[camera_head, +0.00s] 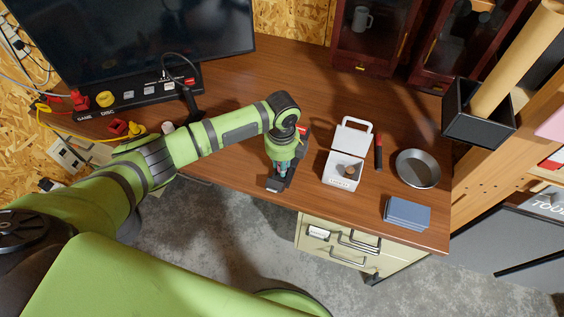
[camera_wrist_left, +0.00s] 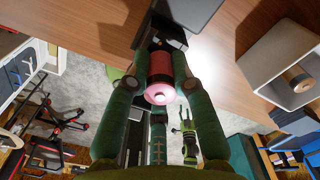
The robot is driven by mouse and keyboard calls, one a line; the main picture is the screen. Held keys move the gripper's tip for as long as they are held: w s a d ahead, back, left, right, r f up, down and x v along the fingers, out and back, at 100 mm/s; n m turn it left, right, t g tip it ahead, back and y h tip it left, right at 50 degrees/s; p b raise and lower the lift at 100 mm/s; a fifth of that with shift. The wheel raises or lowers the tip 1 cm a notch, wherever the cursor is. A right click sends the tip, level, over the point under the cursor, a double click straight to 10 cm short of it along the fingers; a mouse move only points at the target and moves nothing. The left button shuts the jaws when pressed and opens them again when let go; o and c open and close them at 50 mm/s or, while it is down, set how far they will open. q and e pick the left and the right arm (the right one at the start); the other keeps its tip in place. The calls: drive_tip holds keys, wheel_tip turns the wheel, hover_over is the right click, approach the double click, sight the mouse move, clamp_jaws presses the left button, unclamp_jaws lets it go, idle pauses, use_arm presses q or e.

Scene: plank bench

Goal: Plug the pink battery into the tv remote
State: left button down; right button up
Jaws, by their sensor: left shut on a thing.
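The pink battery (camera_wrist_left: 160,78) is between the fingers of my left gripper (camera_wrist_left: 160,88) in the left wrist view, its round end towards the camera. My left gripper is shut on it. In the head view this gripper (camera_head: 283,168) points down near the bench's front edge, over a dark object (camera_head: 275,184) that looks like the tv remote. That dark object also shows just beyond the battery in the left wrist view (camera_wrist_left: 168,34). The gripper hides part of it, and I cannot tell whether the battery touches it. My right gripper is not in view.
A white box (camera_head: 340,182) with its lid open stands right of the gripper, with a brownish cylinder (camera_wrist_left: 298,79) inside. Further right are a red-and-black tool (camera_head: 378,152), a grey bowl (camera_head: 418,168) and a blue stack (camera_head: 407,212). A large screen (camera_head: 140,40) stands at the left.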

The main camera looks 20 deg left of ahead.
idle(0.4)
use_arm(q)
drive_tip(key=shift+p, duration=0.7)
idle(0.8)
drive_tip(key=shift+f+b, duration=0.55)
drive_tip(key=shift+f, duration=0.3)
drive_tip(key=shift+r, duration=0.15)
drive_tip(key=shift+r+p, duration=0.4)
drive_tip(key=shift+p, duration=0.25)
drive_tip(key=shift+s+p, duration=0.1)
drive_tip(key=shift+p, duration=0.45)
idle(1.5)
drive_tip(key=shift+f+b, duration=0.45)
drive_tip(key=shift+f, duration=0.15)
drive_tip(key=shift+r, duration=0.15)
drive_tip(key=shift+r+p, duration=0.4)
drive_tip(key=shift+p, duration=0.25)
